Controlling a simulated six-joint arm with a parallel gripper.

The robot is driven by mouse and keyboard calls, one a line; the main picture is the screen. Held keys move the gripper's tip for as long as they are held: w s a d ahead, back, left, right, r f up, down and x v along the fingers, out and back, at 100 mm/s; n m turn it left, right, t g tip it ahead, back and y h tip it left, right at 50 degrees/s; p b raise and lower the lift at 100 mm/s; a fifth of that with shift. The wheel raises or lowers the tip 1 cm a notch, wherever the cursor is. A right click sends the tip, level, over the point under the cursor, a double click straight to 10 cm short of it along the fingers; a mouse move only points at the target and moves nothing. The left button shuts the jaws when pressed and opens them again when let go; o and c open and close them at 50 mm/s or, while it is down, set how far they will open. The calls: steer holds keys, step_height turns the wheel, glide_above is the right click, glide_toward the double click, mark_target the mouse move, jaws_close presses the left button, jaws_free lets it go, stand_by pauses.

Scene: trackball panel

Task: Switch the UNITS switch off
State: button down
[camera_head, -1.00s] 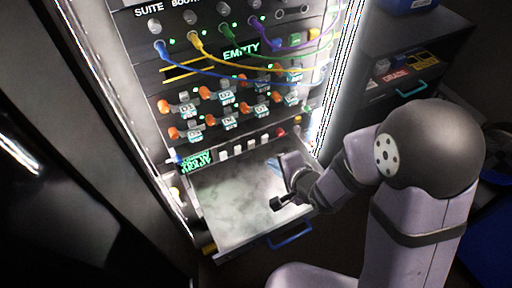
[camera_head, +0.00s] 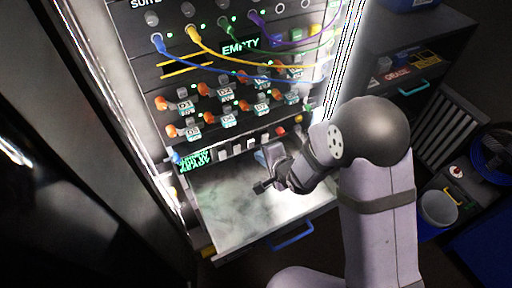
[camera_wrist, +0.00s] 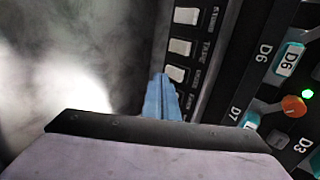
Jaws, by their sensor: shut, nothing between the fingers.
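A row of small white rocker switches (camera_head: 237,150) sits on the panel strip above the open drawer. The wrist view shows several of them, among them an upper one (camera_wrist: 187,15), a middle one (camera_wrist: 180,47) and a lower one (camera_wrist: 175,73). Their labels are blurred; one looks like TAPE, and I cannot tell surely which is UNITS. My gripper (camera_head: 262,158) is shut and empty, its blue fingertips (camera_wrist: 161,88) beside the lower switch. I cannot tell whether they touch the panel. The fingers and gripper body hide part of the row's end.
The open drawer (camera_head: 225,232) with a blue handle juts out below the strip. Above are orange knobs (camera_head: 187,131) with teal labels and hanging cables (camera_head: 230,72). A green display (camera_head: 196,159) is left of the switches. A red button (camera_head: 281,132) is right.

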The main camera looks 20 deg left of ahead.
mark_target(251, 143)
steer(key=shift+w+a+r+p, duration=0.15)
steer(key=shift+w+a+r, duration=0.05)
steer(key=shift+w+a, duration=0.45)
steer(key=shift+w+a+r+p, duration=0.15)
steer(key=shift+w+a, duration=0.5)
steer(key=shift+w+a+r+p, duration=0.15)
steer(key=shift+r+p, duration=0.05)
steer(key=shift+p, duration=0.1)
steer(key=shift+w+a+f, duration=0.1)
steer(key=shift+r+p, duration=0.85)
steer(key=shift+p, duration=0.05)
